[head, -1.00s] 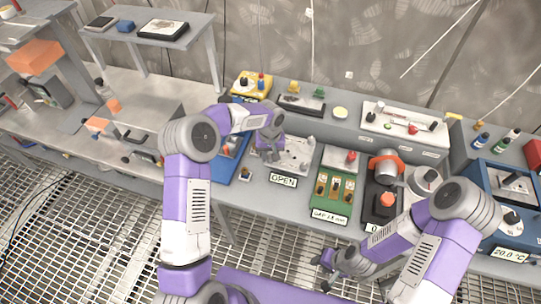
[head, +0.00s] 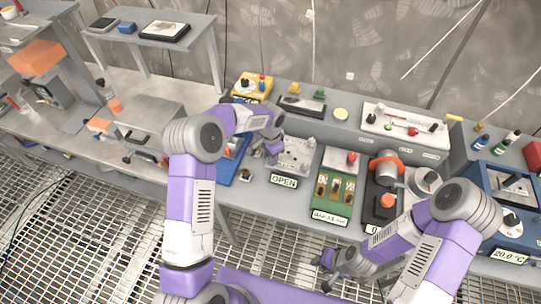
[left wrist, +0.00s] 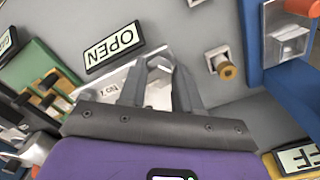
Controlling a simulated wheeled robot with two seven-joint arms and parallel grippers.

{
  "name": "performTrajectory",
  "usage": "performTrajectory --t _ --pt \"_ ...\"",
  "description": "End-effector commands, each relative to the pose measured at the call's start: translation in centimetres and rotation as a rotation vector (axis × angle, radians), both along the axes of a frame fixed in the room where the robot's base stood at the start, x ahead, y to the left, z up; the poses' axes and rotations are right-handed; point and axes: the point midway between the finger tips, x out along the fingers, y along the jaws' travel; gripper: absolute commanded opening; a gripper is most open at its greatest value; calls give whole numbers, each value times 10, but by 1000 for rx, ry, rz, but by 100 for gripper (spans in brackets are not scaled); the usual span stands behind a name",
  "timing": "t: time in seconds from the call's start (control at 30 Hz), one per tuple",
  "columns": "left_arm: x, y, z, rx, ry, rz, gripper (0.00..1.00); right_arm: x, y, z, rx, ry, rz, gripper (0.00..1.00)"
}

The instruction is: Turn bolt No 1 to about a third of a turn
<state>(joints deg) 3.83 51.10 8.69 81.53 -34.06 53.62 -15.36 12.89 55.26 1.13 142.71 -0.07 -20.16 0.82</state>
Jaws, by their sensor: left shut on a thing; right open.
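The light grey metal bolt plate (head: 298,157) lies on the bench behind the OPEN sign (head: 284,181). It also shows in the left wrist view (left wrist: 110,84), with a small "NO 1" style mark beside my fingers. My left gripper (head: 266,150) reaches down over the plate's left part. In the left wrist view its fingertips (left wrist: 160,66) converge and are shut on bolt No 1, which is mostly hidden between them. How far the bolt is turned cannot be seen. My right gripper (head: 324,270) is open and empty, in front of the bench.
A blue fixture (head: 229,160) stands close left of the plate, and a small brass-tipped knob (head: 245,175) sits in front. A green panel with brass switches (head: 334,192) and a black unit with an orange knob (head: 386,202) stand to the right.

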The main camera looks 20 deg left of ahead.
Motion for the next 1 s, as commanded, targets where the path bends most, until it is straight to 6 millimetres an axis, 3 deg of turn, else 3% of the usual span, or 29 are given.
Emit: performTrajectory --t 0.5,1.0 --pt "2 1 2 -1 -4 -460 2 0 0 7 0 0 0 43" --pt "3 1 1 1 -3 -681 2 0 0 10 0 0 0 43"
